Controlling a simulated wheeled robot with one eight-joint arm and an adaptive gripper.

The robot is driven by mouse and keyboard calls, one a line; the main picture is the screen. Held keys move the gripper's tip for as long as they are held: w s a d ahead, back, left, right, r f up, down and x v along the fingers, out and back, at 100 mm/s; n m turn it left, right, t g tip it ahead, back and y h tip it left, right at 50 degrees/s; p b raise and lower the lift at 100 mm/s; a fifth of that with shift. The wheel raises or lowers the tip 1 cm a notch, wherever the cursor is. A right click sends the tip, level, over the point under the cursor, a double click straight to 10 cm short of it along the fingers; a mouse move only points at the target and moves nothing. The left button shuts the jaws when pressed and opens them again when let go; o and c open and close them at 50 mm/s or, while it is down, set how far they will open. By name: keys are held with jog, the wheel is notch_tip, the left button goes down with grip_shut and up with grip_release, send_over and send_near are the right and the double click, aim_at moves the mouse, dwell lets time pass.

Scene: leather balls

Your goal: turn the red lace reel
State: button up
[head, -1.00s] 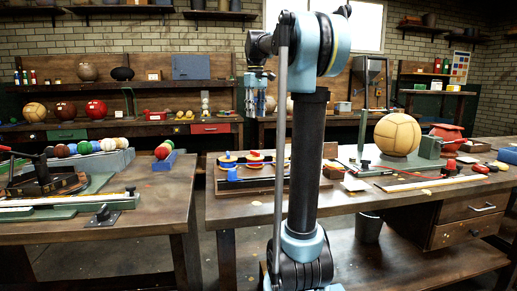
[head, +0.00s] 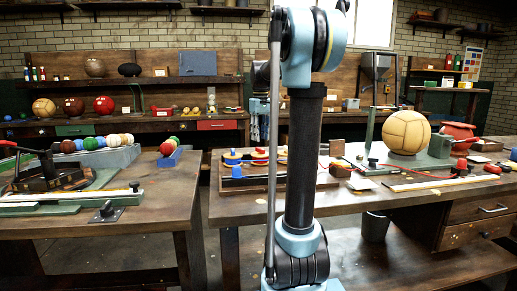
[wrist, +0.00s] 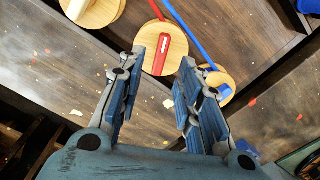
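The red lace reel (wrist: 160,53) is a round pale-wood disc with a red bar across it and a red lace running from it. It lies between and just beyond my fingertips in the wrist view. My gripper (wrist: 162,60) is open, its two blue-padded fingers spread with nothing between them. A gap to the reel seems to remain, but I cannot tell its depth. In the head view my gripper (head: 260,128) hangs above the reel rack (head: 225,184), partly behind my arm. The reels there are small and partly hidden.
A blue-barred reel (wrist: 216,88) with a blue lace sits close to my right finger. A reel with a white bar (wrist: 92,8) is at the upper left. In the head view a tan ball (head: 408,132) and a green post (head: 375,115) stand farther right on the bench.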

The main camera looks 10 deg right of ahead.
aim_at(259, 148)
jog(key=shift+f, duration=2.7)
grip_shut()
jog(key=shift+a, duration=0.35)
jog(key=shift+d, duration=0.25)
